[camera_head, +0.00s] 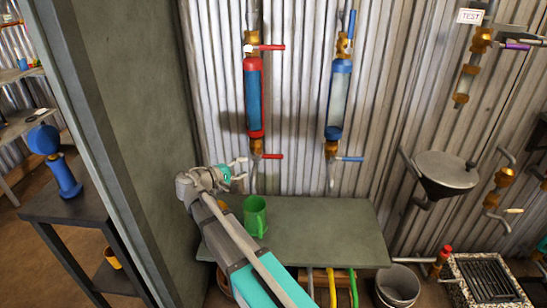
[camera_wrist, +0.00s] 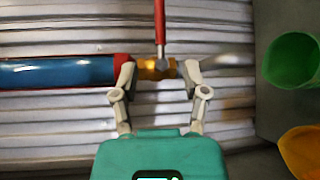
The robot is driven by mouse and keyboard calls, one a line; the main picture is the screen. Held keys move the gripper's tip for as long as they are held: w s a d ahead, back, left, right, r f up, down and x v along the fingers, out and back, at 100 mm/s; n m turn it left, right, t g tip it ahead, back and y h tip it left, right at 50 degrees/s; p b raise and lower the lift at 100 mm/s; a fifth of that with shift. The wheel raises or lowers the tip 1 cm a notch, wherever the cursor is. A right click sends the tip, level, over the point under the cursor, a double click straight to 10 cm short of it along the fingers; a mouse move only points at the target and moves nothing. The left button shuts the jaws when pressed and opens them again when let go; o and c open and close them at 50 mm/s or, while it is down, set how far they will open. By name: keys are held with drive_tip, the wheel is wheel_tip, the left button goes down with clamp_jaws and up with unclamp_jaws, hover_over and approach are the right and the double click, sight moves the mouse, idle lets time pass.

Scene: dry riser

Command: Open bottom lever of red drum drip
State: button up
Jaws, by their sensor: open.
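The red drum drip (camera_head: 254,95) is an upright tube with red caps and blue contents on the corrugated wall. Its bottom lever (camera_head: 272,156) is red and points right, across the pipe, from a brass valve (camera_head: 257,148). In the wrist view the drum (camera_wrist: 60,73) lies sideways at left, and the lever (camera_wrist: 160,30) points up from the valve (camera_wrist: 153,70). My gripper (camera_head: 241,168) is open, just left of the valve and lever. In the wrist view my gripper's fingertips (camera_wrist: 158,75) appear either side of the valve; I cannot tell whether they touch it.
A green mug (camera_head: 255,216) stands on the grey-green table (camera_head: 320,225) below. A similar tube with blue caps (camera_head: 339,95) and a blue lever (camera_head: 349,159) hangs to the right. A grey partition wall (camera_head: 135,90) stands close on the left. A metal funnel (camera_head: 445,172) is farther right.

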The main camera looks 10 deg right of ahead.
sight(271, 157)
drive_tip(key=b+x, duration=0.1)
drive_tip(key=x, duration=1.2)
drive_tip(key=shift+w+d+b, duration=0.2)
drive_tip(key=shift+d+b, duration=0.1)
drive_tip(key=shift+b, duration=0.1)
clamp_jaws()
